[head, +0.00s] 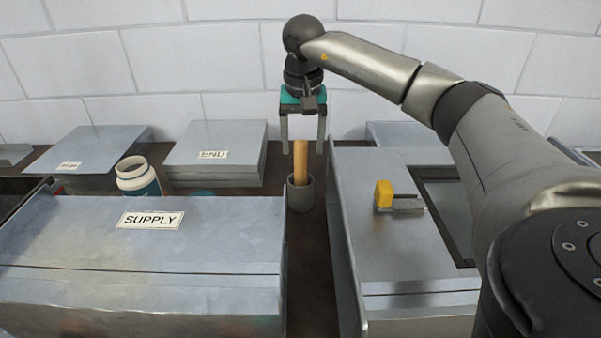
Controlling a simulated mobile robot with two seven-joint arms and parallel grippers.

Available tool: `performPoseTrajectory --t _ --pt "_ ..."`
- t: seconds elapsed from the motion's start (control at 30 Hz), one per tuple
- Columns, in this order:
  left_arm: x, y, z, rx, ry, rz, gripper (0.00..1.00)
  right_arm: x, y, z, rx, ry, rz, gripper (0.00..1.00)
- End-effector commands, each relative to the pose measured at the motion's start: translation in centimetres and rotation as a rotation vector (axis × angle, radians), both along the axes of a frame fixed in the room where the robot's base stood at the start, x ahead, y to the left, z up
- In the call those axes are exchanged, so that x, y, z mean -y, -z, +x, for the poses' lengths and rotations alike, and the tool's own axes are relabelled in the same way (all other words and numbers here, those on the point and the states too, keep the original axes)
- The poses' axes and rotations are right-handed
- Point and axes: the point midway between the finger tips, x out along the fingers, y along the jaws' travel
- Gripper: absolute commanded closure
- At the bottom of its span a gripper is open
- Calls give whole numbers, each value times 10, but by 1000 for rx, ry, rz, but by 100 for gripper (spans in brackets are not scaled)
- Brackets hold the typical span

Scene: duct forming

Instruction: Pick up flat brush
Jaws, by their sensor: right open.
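A wooden handle (300,161), which I take to be the flat brush, stands upright in a grey cylindrical cup (300,194). The cup is in the gap between the SUPPLY duct and the metal piece on the right. The brush's lower end is hidden inside the cup. My right gripper (303,147) points down with its fingers apart, one on each side of the handle's top. The fingers appear not to touch the handle. My left gripper is not in view.
A large sheet-metal duct labelled SUPPLY (150,260) fills the front left. Stacked metal pieces labelled END (225,142) lie behind it, beside a white-topped jar (137,177). On the right, a yellow-handled tool (384,194) lies on a metal piece (375,258) with a raised edge close to the cup.

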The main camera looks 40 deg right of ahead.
Motion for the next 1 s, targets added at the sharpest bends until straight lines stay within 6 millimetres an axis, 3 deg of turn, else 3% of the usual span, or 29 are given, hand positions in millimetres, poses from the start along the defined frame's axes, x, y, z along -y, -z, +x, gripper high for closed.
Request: performPoseTrajectory --t 0.33,0.6,1.0 --pt "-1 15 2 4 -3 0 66 0 46 6 -3 1 -1 28" --pt "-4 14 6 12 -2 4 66 0 50 8 -1 -1 -1 28" --pt "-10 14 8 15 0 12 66 0 50 7 0 -1 0 71"
